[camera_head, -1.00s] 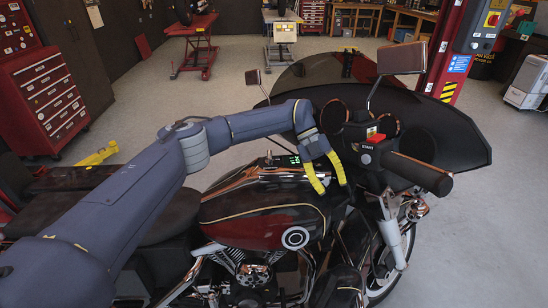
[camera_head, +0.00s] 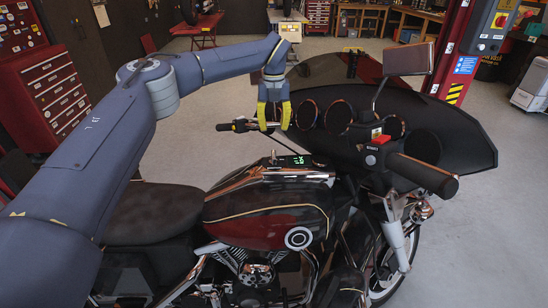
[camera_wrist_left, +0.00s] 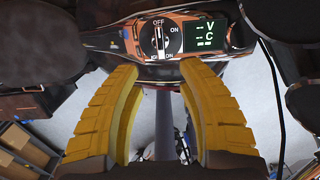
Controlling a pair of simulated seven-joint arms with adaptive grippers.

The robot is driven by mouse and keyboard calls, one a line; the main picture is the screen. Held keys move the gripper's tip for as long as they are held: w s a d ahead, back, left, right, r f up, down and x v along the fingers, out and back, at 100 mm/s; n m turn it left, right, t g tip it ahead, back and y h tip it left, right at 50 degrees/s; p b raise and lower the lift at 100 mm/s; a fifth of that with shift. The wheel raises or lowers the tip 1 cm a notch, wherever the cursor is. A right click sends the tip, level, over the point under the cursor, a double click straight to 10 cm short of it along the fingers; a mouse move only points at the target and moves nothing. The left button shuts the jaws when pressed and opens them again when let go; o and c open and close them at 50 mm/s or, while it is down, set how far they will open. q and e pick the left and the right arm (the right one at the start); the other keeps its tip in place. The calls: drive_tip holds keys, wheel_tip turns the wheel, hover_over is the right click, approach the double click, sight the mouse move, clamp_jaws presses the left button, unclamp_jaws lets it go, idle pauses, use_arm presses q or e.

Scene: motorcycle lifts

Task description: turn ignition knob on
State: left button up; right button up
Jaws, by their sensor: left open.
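The ignition knob (camera_wrist_left: 160,40) is a round dial on the motorcycle's tank console, with OFF marked at its top and ON at its right. Its light bar stands upright, in line with OFF. In the head view the knob (camera_head: 273,156) is small, beside a lit green display (camera_head: 293,160). The display (camera_wrist_left: 206,32) shows dashes with V and C in the wrist view. My left gripper (camera_head: 272,125) has yellow fingers and is open and empty, above and beyond the console. In the wrist view its fingertips (camera_wrist_left: 157,68) frame the space just below the knob, apart from it.
The handlebar grip (camera_head: 422,173), a red START switch (camera_head: 376,141), mirror (camera_head: 405,58) and dark fairing (camera_head: 455,135) lie right of the console. The far handlebar (camera_head: 238,126) is close to my left gripper. The seat (camera_head: 160,211) is at the left.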

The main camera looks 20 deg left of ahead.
sight(274, 154)
use_arm(q)
wheel_tip(274, 154, down, 14)
drive_tip(key=shift+r, duration=0.25)
drive_tip(key=shift+o, duration=0.3)
clamp_jaws()
